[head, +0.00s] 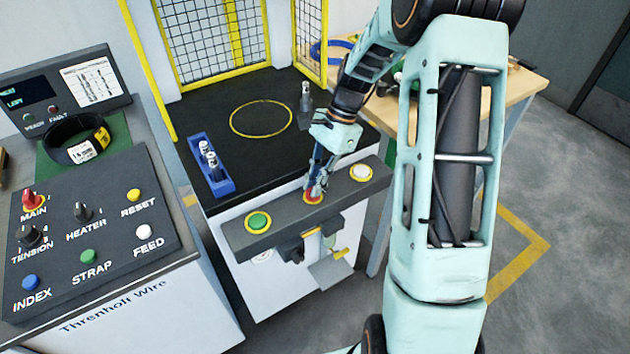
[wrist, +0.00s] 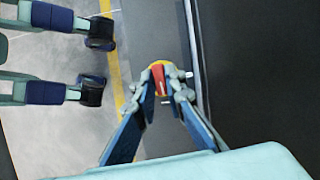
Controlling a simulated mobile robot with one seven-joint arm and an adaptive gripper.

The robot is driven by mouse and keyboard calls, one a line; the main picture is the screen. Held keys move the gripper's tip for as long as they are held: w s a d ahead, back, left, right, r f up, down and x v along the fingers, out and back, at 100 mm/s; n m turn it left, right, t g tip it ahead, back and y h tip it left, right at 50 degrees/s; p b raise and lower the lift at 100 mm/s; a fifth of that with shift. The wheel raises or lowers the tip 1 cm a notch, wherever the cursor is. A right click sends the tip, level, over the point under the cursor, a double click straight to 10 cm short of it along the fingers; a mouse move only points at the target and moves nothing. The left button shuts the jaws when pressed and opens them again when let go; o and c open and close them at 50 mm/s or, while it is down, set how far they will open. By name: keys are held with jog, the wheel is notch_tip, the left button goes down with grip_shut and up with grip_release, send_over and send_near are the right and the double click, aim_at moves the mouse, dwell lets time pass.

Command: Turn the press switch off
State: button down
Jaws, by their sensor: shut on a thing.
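The press switch is a red knob (wrist: 159,78) on a yellow base, between a green button (head: 258,221) and a white button (head: 361,172) on the press's front panel (head: 284,214). My gripper (wrist: 163,90) points down at it, with its blue fingers on either side. The fingers are shut on the red knob. In the head view my gripper (head: 316,188) covers most of the knob, and only a little red and yellow shows. Which way the knob is turned cannot be told clearly.
A blue holder (head: 220,186) with small metal pieces stands on the black press bed (head: 281,92), left of my gripper. Yellow-framed mesh guards rise behind. A control console (head: 110,225) with another red knob, MAIN, is at left. A wooden table (head: 522,88) stands at right.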

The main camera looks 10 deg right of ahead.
jog(key=n+g+p, duration=0.1)
jog(key=n+p, duration=0.1)
jog(key=n, duration=0.2)
jog(key=shift+w+a+r+h, duration=0.1)
jog(key=shift+r+h, duration=0.05)
jog(key=shift+h, duration=0.25)
jog(key=n+g+h+p, duration=0.1)
jog(key=n, duration=0.3)
jog(key=shift+w+a, duration=0.1)
jog(key=n+h, duration=0.1)
jog(key=n, duration=0.1)
jog(key=n+p, duration=0.1)
jog(key=n, duration=0.1)
jog(key=shift+a+g+h, duration=0.1)
jog(key=shift+g+h, duration=0.2)
jog(key=shift+h, duration=0.1)
jog(key=n, duration=0.2)
jog(key=n+h, duration=0.1)
jog(key=n, duration=0.1)
jog(key=shift+a+n+h, duration=0.1)
jog(key=shift+n+h, duration=0.2)
jog(key=c, duration=2)
grip_release()
